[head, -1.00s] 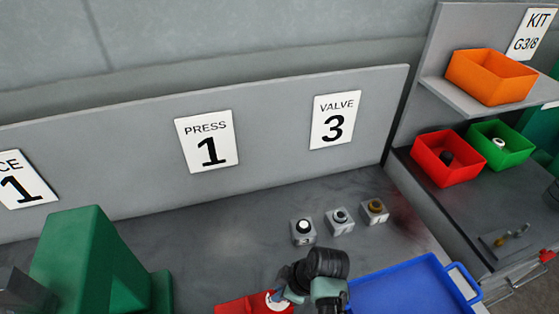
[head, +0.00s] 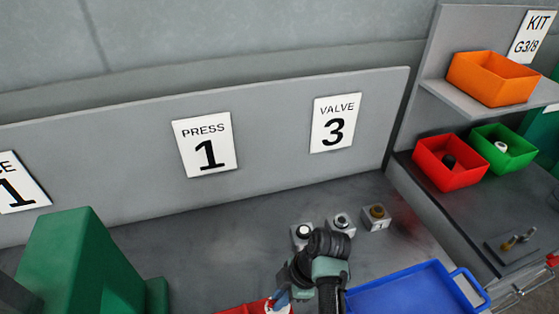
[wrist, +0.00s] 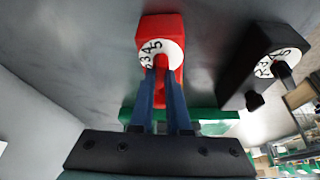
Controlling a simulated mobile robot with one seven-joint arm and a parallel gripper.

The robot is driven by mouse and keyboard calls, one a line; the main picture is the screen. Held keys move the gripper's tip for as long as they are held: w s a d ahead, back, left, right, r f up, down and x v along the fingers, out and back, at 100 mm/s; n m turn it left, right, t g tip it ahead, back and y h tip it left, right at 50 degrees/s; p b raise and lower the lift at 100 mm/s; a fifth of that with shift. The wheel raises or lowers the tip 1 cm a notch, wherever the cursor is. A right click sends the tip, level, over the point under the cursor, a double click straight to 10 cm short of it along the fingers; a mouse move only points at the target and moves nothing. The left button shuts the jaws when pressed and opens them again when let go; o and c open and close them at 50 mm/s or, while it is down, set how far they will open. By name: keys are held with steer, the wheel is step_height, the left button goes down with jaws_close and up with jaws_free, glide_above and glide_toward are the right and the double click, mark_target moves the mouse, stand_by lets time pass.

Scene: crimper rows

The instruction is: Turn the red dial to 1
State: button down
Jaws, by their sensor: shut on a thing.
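The red dial is a red box (wrist: 160,27) with a round white numbered face (wrist: 157,48), in the upper middle of the wrist view. Several numbers up to 5 show along the face's upper left. My gripper (wrist: 161,78) has its two blue fingers close together over the lower part of the face, shut on the dial's knob. The fingers hide most of the knob, and I cannot tell which number it points to. In the head view the red box (head: 238,308) is cut off at the bottom edge, and my arm covers its right side.
A black box with a similar dial (wrist: 276,62) stands close to the right in the wrist view. In the head view a blue tray (head: 405,288) lies right of my arm, small grey blocks (head: 376,218) stand behind it, and a green stand (head: 75,262) is at left.

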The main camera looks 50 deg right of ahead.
steer(key=c, duration=0.9)
jaws_free()
steer(key=p+v, duration=0.4)
steer(key=v, duration=0.9)
